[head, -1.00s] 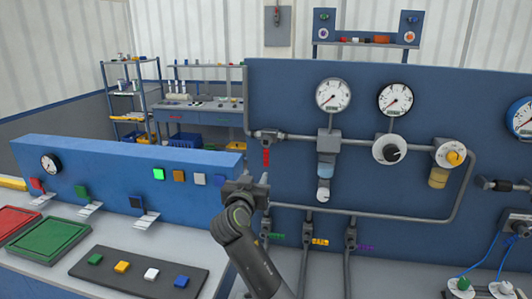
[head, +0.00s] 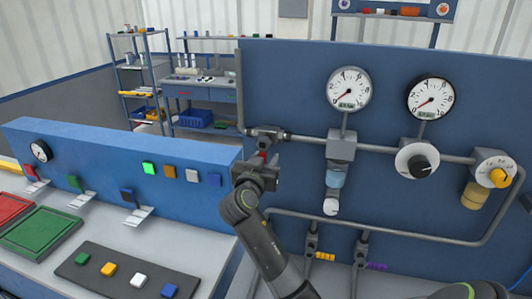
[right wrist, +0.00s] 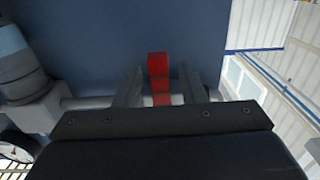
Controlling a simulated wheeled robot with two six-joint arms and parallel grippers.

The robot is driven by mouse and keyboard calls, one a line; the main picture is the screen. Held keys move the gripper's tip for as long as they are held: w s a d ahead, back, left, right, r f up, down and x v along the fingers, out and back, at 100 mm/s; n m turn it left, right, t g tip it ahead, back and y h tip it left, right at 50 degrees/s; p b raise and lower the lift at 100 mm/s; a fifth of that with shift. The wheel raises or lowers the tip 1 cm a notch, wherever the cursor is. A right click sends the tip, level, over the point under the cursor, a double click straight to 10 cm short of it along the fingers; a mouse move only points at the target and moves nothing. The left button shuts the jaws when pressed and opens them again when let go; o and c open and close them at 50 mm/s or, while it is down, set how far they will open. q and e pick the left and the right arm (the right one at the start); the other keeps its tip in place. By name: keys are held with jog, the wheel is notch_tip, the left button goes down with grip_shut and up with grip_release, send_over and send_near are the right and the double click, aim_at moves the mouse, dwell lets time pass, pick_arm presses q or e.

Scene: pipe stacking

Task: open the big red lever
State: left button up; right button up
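The big red lever (head: 263,154) hangs from a grey valve (head: 266,136) on the pipe at the left end of the blue panel. In the head view my right gripper hides most of it. In the right wrist view the red lever (right wrist: 158,68) stands between the two fingers, with a gap on each side. My right gripper (head: 263,166) is open around the lever; its fingers also show in the right wrist view (right wrist: 161,88). Its wrist body hides the lever's lower part. My left gripper is not in view.
Two gauges (head: 348,89) and a yellow knob (head: 498,177) sit right of the lever. Smaller yellow (head: 325,257) and purple (head: 377,267) levers are below. A blue console (head: 110,160) with buttons stands left, with a green tray (head: 42,232) before it.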

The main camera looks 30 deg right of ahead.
jog(key=shift+s+a+r, duration=0.25)
jog(key=shift+a, duration=0.2)
jog(key=shift+c, duration=0.5)
jog(key=shift+a, duration=0.1)
jog(key=shift+c, duration=1.2)
grip_shut()
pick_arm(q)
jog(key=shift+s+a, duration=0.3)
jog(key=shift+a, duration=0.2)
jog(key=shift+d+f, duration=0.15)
